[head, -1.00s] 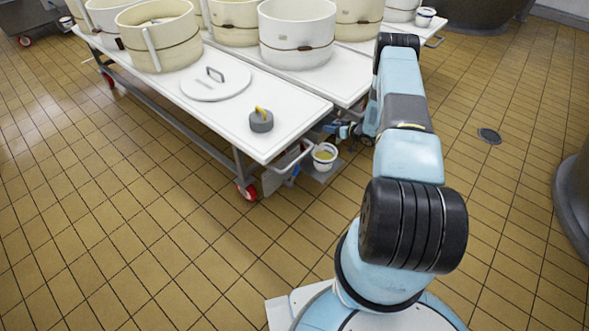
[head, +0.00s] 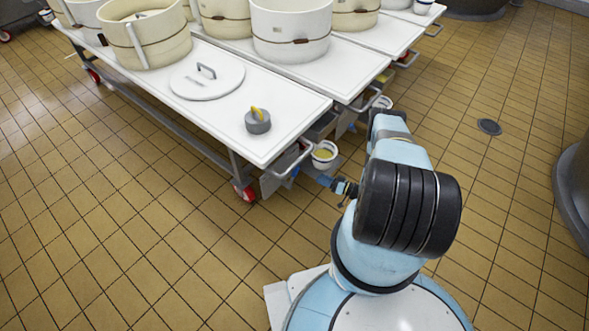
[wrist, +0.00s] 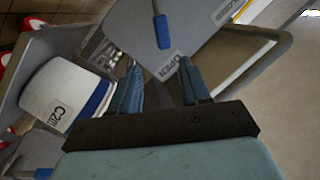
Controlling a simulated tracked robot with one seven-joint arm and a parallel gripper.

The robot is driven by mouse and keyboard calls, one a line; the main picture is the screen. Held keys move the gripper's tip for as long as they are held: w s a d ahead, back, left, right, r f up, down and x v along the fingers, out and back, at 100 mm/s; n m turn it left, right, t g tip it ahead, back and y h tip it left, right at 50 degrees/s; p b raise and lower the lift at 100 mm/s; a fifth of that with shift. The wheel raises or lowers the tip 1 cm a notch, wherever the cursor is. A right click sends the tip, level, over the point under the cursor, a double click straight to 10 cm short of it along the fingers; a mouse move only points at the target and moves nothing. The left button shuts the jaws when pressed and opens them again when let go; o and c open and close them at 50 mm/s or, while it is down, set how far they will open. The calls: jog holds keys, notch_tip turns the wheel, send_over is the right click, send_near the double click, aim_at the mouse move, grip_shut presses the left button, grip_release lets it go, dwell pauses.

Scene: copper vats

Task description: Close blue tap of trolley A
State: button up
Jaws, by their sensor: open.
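A blue tap handle (wrist: 162,31) on a thin metal rod shows at the top of the wrist view, in front of a grey plate. The plate carries a label reading OPEN (wrist: 168,66) and another, partly cut off, near the top right. My gripper (wrist: 161,78) is open and empty; the handle is beyond its fingertips, apart from them. In the head view my gripper (head: 322,180) is low beside the near end of a white-topped trolley (head: 255,148). The tap is not clear there. No letter A is readable.
A white bucket with a blue band (wrist: 65,95) is left of the fingers; a bucket (head: 324,154) also shows under the trolley end. A metal push bar (head: 292,163) juts out nearby. More trolleys stand behind.

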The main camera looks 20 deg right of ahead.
aim_at(296, 170)
jog(key=x, duration=1.4)
jog(key=shift+s+a, duration=0.1)
jog(key=shift+s, duration=0.05)
jog(key=shift+c, duration=0.4)
grip_shut()
